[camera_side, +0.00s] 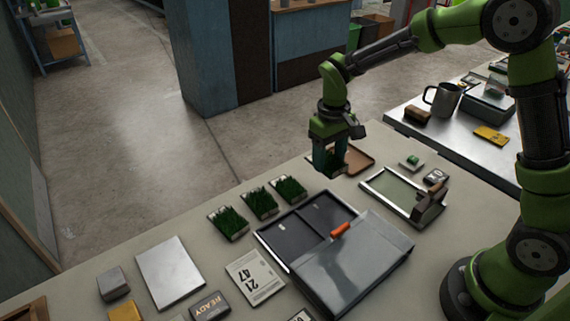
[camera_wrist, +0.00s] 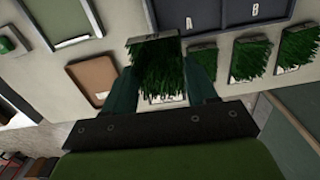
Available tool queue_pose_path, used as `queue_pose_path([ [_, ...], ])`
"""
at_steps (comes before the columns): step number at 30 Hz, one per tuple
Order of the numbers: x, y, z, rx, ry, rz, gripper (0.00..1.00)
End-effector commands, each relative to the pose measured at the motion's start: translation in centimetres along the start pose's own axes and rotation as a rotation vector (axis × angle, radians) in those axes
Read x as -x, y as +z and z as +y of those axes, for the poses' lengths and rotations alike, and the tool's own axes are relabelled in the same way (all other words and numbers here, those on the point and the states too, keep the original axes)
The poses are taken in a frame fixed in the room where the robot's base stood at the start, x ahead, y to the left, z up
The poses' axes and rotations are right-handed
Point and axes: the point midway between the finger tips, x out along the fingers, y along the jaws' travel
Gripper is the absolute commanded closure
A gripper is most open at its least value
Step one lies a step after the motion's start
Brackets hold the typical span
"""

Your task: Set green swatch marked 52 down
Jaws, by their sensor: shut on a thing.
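My gripper (camera_side: 330,172) is shut on a green turf swatch, above the bench beside a brown tray. In the wrist view the held swatch (camera_wrist: 157,66) sits between the two fingers, grass showing, with a pale strip along its upper edge. No number on it can be read. Three similar turf swatches (camera_side: 227,223), (camera_side: 260,203) and (camera_side: 289,188) lie in a row on the bench, left of the dark two-compartment tray (camera_side: 258,237). In the wrist view that tray (camera_wrist: 228,24) has compartments marked A and B.
The brown tray (camera_side: 362,158) is just behind my gripper. A framed green panel (camera_side: 393,190) with a tool on it lies to the right. A grey lid (camera_side: 345,268) with an orange handle, a card marked 21 and 47 (camera_side: 254,278) and a metal plate (camera_side: 170,272) occupy the front.

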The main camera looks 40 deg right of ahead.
Motion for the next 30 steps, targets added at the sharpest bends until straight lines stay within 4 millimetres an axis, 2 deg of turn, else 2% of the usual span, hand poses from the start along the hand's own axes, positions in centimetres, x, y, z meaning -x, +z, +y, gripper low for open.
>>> queue_pose_path([
  [1, -0.1, -1.7, 1.1, -0.013, -0.001, 0.001, 0.71],
  [3, -0.1, -3.5, 2.2, -0.013, -0.001, 0.005, 0.71],
  [6, 0.3, -5.4, 3.2, -0.004, -0.001, 0.014, 0.71],
  [9, 0.9, -6.5, 3.5, 0.017, -0.002, 0.025, 0.71],
  [11, 0.9, -6.8, 3.4, 0.032, -0.003, 0.029, 0.71],
  [18, -3.4, -6.7, 3.4, 0.045, -0.004, 0.019, 0.71],
  [23, -4.9, -6.7, 3.4, 0.046, -0.003, 0.022, 0.71],
  [30, -8.1, -6.8, 3.3, 0.045, -0.004, 0.022, 0.71],
])
